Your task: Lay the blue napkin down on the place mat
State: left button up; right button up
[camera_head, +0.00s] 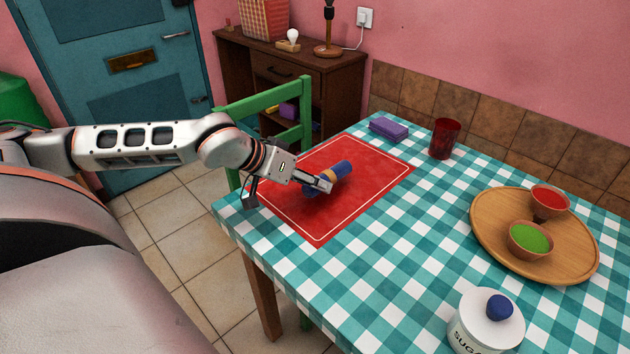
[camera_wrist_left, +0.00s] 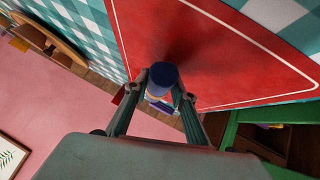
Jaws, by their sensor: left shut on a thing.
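The blue napkin (camera_head: 341,171) is rolled up, with a tan band around its middle. My left gripper (camera_head: 327,181) is shut on it over the red place mat (camera_head: 320,218). In the left wrist view the napkin's blue end (camera_wrist_left: 164,76) shows between the two fingers (camera_wrist_left: 160,100), with the red mat (camera_wrist_left: 215,55) beyond it. A dark shadow lies on the mat near the napkin. I cannot tell whether the napkin touches the mat. My right gripper is in neither view.
A purple sponge-like block (camera_head: 389,128) and a red glass (camera_head: 444,138) stand behind the mat. A round wooden tray (camera_head: 490,239) with two bowls is at right. A white sugar jar (camera_head: 470,333) is at the front. A green chair (camera_head: 262,103) stands at the table's left edge.

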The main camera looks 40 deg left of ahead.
pick_arm(q)
jog(key=shift+f, duration=0.35)
jog(key=o, duration=1.1)
